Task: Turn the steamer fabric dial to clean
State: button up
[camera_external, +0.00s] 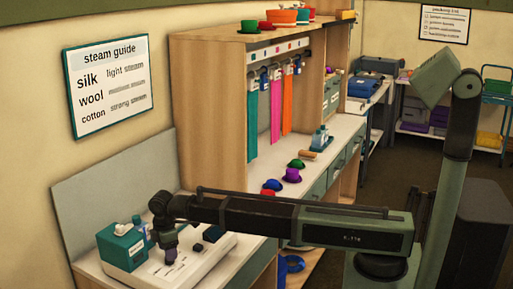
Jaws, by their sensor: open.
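The steamer (205,262) appears to be the low white unit with small dark markings on the counter at the lower left. Whether the gripper touches anything cannot be told.
A steam guide board (110,85) hangs on the left wall. Small coloured hats (291,175) and a bottle caddy (320,140) stand farther along the counter. Coloured strips (276,112) hang from the wooden shelf unit (208,100). My arm reaches across the counter's front.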

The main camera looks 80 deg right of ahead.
notch_tip(320, 180, down, 3)
jog(key=shift+f+b, duration=0.2)
jog(key=shift+b, duration=0.6)
jog(key=shift+r, duration=0.15)
jog(key=c, duration=0.9)
